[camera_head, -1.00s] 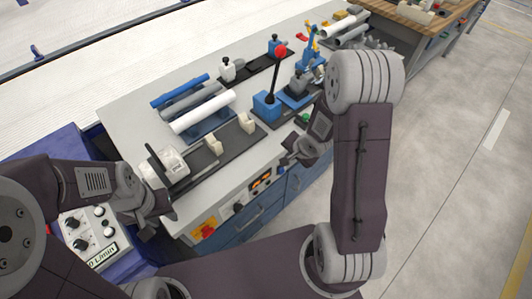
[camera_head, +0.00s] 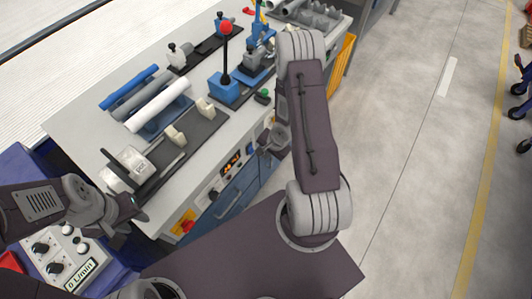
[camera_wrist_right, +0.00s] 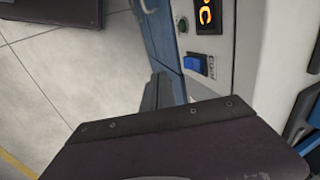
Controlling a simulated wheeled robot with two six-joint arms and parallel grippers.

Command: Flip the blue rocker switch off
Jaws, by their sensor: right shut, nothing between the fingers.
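The blue rocker switch (camera_wrist_right: 195,63) shows in the right wrist view, on the light front panel below an orange display. Which end of it is pressed in is too small to tell. My right gripper (camera_wrist_right: 156,92) is shut and empty, a little below and left of the switch, with a gap between them in the picture. In the head view, my right gripper (camera_head: 268,151) is close to the front of the bench, right of the panel's displays. My left gripper (camera_head: 132,205) hangs by the bench's left front corner; its fingers are too small to read.
The bench (camera_head: 75,125) carries blue, grey and white pipes (camera_head: 158,104), a red-knobbed lever (camera_head: 226,28) and dark fixtures. A red and yellow emergency stop (camera_head: 185,223) is on its front. A control box (camera_head: 65,250) stands at left.

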